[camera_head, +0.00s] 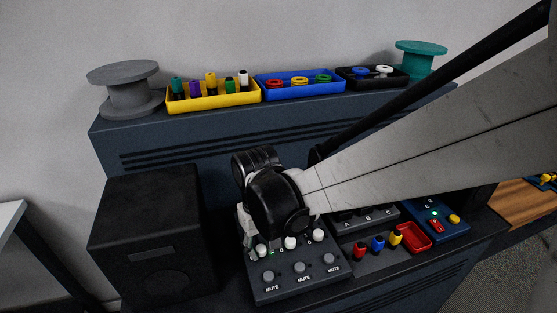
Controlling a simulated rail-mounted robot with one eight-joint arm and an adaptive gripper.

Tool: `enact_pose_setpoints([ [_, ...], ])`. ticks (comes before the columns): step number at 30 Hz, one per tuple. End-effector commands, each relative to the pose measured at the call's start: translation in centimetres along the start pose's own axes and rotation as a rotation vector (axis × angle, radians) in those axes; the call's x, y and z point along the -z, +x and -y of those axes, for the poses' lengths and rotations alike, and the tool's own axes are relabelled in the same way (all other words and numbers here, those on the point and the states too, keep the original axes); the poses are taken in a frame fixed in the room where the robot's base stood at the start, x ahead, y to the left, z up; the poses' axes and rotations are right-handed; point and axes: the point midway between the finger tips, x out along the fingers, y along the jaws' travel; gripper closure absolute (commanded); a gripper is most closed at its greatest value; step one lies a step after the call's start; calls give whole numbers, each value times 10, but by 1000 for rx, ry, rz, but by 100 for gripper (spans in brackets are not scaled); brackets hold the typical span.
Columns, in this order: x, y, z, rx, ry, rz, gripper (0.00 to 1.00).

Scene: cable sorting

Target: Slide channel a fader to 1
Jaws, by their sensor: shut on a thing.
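The grey mixer panel (300,284) stands on the desk in the lower middle of the head view. It has three white fader knobs in a row above three round MUTE buttons. The middle knob (290,243) and right knob (318,235) stand free. My gripper (254,250) points down at the panel's left side and is shut on the leftmost fader knob (262,250). My black wrist and the gripper hide the upper part of the panel, including most of the left fader track and any scale marks there.
A black speaker (148,240) stands close left of the panel. Right of it are a box labelled A B C (369,215), red, blue and yellow plugs (378,244) and a red tray (414,237). Yellow (214,101), blue (300,87) and black (372,80) trays line the shelf behind.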

Motion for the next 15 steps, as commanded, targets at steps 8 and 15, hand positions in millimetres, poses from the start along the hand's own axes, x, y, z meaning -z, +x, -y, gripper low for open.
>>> enact_pose_setpoints([
  [8, 2, 0, 0, 0, 0, 0, 100],
  [15, 24, 0, -5, 0, 0, 0, 100],
])
